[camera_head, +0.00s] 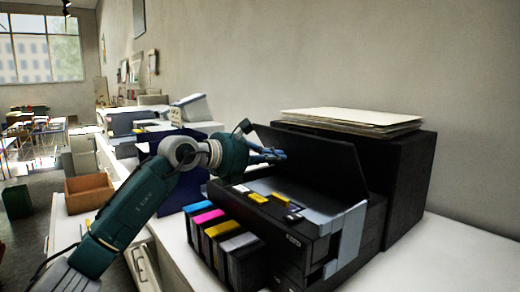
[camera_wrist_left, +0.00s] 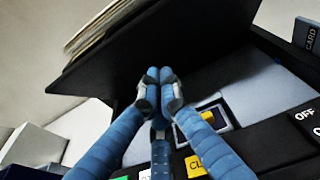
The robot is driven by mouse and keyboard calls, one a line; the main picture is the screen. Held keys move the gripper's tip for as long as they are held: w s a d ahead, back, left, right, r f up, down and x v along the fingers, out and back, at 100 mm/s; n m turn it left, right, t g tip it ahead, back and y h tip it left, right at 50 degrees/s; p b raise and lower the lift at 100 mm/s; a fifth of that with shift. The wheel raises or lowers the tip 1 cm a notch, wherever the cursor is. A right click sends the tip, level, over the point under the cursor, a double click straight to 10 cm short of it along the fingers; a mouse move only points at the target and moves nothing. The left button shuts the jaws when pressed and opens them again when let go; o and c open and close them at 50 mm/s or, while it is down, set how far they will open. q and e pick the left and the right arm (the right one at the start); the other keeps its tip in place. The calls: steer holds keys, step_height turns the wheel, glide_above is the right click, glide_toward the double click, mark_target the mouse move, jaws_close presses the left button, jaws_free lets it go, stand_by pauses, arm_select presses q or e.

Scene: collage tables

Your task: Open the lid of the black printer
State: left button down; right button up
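The black printer (camera_head: 292,240) stands on the white counter, and its black lid (camera_head: 325,160) is raised and tilted back, with the grey interior showing below. My left gripper (camera_head: 277,155) reaches in from the left, with its blue fingers in front of the lid's inner face near its left part. In the left wrist view the fingertips (camera_wrist_left: 160,84) are together with nothing visible between them. The dark lid (camera_wrist_left: 190,40) rises just behind them there; whether they touch it cannot be told. My right gripper is not in view.
Ink cartridges (camera_head: 222,240) with coloured tops line the printer's left front. A black box (camera_head: 408,185) with a paper stack (camera_head: 350,120) on top stands behind the lid. An orange-brown open box (camera_head: 90,193) sits left of my arm. The counter (camera_head: 465,255) is clear at right.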

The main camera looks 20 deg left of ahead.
mark_target(297, 147)
arm_select(q)
steer(key=shift+w+d+r+p, duration=0.4)
steer(key=shift+w+d+r, duration=0.05)
steer(key=shift+w+r, duration=0.15)
steer(key=shift+w+d+r+p, duration=0.35)
steer(key=shift+w+d+r, duration=0.05)
steer(key=shift+w+r, duration=0.2)
steer(key=shift+w+f, duration=0.1)
